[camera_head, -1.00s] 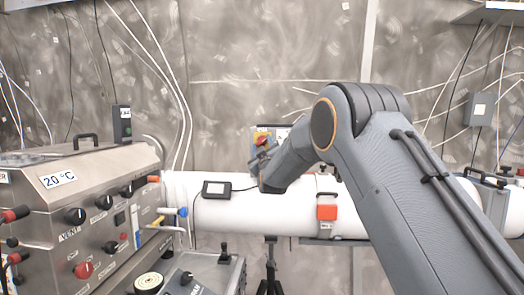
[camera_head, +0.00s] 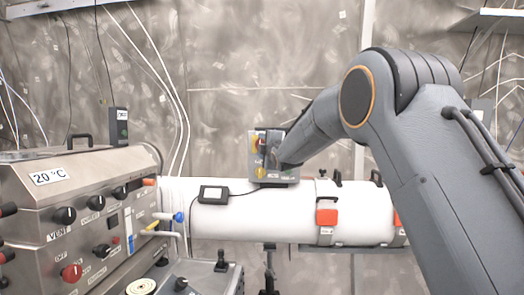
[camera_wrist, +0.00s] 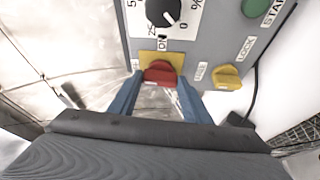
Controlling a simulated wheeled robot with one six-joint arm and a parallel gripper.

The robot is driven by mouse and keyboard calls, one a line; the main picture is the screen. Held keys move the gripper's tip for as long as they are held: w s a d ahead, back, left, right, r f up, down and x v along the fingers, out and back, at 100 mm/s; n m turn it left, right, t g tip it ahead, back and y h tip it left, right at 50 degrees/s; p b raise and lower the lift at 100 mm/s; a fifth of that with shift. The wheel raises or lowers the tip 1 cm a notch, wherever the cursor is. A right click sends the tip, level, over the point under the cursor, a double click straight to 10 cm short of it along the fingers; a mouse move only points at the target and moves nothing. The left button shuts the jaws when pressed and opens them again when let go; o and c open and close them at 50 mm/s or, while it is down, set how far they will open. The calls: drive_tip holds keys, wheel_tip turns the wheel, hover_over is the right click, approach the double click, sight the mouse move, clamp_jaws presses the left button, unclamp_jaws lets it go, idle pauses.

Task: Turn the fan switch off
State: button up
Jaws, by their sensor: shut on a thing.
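The fan switch is a red knob (camera_wrist: 160,72) on a yellow plate (camera_wrist: 150,57), on a grey control box (camera_head: 284,178). In the wrist view an "ON" label stands beside the plate. My gripper (camera_wrist: 160,88) has its two blue fingers on either side of the red knob, shut on it. In the head view my gripper (camera_head: 267,146) is at the upper part of the box and hides most of the switch. The knob's exact angle is hard to tell.
A yellow lock knob (camera_wrist: 227,77), a black dial (camera_wrist: 163,12) and a green button (camera_wrist: 255,6) are close by on the box. A white pipe (camera_head: 265,217) runs below it, with a small display (camera_head: 214,194). A steel control panel (camera_head: 80,215) stands at left.

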drive_tip(key=shift+n, duration=0.5)
drive_tip(key=o, duration=1)
drive_tip(key=shift+a, duration=0.1)
drive_tip(key=shift+o, duration=0.2)
drive_tip(key=b+v, duration=0.2)
drive_tip(key=v, duration=0.6)
drive_tip(key=shift+b, duration=0.3)
drive_tip(key=shift+r, duration=0.1)
